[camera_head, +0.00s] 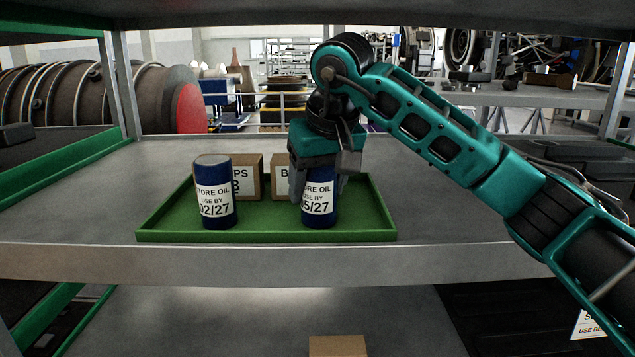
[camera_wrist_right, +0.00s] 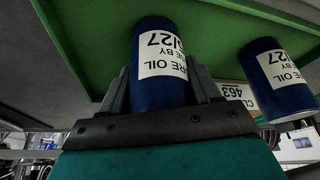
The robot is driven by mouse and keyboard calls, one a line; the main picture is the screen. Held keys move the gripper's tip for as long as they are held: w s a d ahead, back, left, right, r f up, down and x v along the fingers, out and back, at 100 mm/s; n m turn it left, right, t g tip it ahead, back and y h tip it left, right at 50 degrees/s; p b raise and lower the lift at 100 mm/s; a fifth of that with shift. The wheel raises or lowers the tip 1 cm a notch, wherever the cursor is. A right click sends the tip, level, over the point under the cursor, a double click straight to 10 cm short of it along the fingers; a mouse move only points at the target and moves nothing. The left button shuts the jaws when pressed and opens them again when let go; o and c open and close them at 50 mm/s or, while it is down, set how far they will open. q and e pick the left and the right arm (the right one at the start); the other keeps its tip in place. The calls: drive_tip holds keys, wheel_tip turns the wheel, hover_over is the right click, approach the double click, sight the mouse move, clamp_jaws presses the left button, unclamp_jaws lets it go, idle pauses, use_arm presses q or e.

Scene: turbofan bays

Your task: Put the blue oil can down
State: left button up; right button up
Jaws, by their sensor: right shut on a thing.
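A blue oil can (camera_head: 319,208) with a white label reading 5/27 stands upright at the right part of a green tray (camera_head: 365,222). My right gripper (camera_head: 318,185) is shut on its upper part from above. In the right wrist view, this can (camera_wrist_right: 158,92) sits between the two fingers (camera_wrist_right: 162,88). Its base looks level with the tray floor; I cannot tell whether it bears on it. A second blue oil can (camera_head: 213,215), labelled 02/27, stands upright at the tray's left, apart from the gripper. My left gripper is not in view.
Two cardboard boxes (camera_head: 250,176) (camera_head: 282,180) stand in the tray behind the cans. The tray lies on a grey metal shelf (camera_head: 90,210), bare to its left and right. Another shelf hangs overhead, and posts (camera_head: 120,85) stand at the sides.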

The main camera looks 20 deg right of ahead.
drive_tip(key=shift+f, duration=0.15)
drive_tip(key=o, duration=1.2)
drive_tip(key=shift+r, duration=0.5)
drive_tip(key=v, duration=0.4)
drive_tip(key=shift+s+d+r, duration=0.1)
drive_tip(key=shift+s+r, duration=0.15)
drive_tip(key=shift+s, duration=0.1)
drive_tip(key=s+d+b, duration=0.1)
drive_tip(key=s, duration=1)
drive_tip(key=shift+s, duration=0.25)
drive_tip(key=shift+d+f, duration=0.1)
drive_tip(key=shift+f, duration=0.05)
